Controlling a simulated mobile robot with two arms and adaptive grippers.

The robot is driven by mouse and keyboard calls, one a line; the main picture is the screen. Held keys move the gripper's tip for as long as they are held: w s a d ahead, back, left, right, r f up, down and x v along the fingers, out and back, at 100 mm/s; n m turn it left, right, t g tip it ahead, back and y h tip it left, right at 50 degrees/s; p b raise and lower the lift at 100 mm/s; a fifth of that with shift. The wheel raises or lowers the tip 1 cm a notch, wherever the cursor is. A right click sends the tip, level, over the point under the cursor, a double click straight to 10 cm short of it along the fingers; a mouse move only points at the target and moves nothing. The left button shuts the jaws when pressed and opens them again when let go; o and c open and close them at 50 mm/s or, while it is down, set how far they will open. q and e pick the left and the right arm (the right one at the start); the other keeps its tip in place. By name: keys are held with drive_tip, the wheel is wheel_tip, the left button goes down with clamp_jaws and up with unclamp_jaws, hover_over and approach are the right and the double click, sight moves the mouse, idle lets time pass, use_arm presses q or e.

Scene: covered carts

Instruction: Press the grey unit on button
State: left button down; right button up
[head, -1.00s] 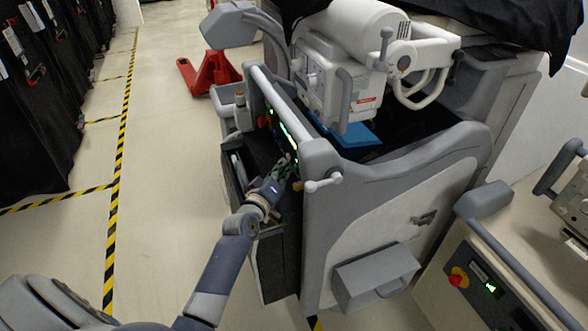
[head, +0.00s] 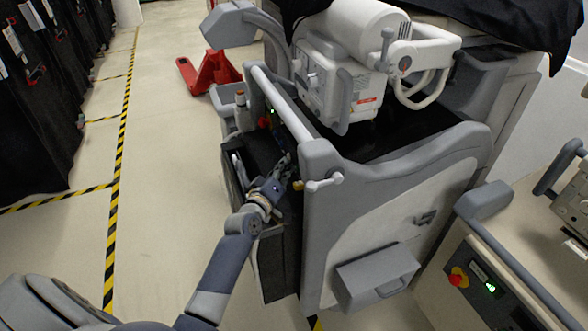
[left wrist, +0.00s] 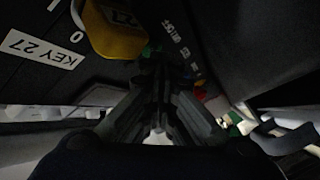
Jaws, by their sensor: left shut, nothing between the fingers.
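The grey unit (head: 385,215) is a large cart with a grey and white body in the middle of the head view. Its control panel is on the left side, partly hidden by my arm and the white handle bar. My left gripper (head: 284,163) is shut and empty, reaching in at this panel. In the left wrist view its fingers (left wrist: 160,68) point at the dark panel near white ON/OFF lettering (left wrist: 177,32). A small green button (left wrist: 148,52) shows just beyond the fingertips; I cannot tell whether they touch it. My right gripper is not in view.
A yellow key tag (left wrist: 115,32) and a KEY 27 label (left wrist: 38,48) sit beside the fingers. A second unit (head: 480,265) with a red knob and lit green display stands at right. A red pallet jack (head: 212,72) is behind. The floor at left is clear.

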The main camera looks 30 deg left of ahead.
use_arm(q)
drive_tip(key=shift+s+f, duration=0.35)
drive_tip(key=shift+s, duration=0.15)
drive_tip(key=shift+s+a+r, duration=0.1)
drive_tip(key=shift+a, duration=0.1)
drive_tip(key=shift+s+a, duration=0.15)
drive_tip(key=shift+s+a+r, duration=0.1)
drive_tip(key=shift+s+a, duration=1.5)
drive_tip(key=shift+s, duration=0.2)
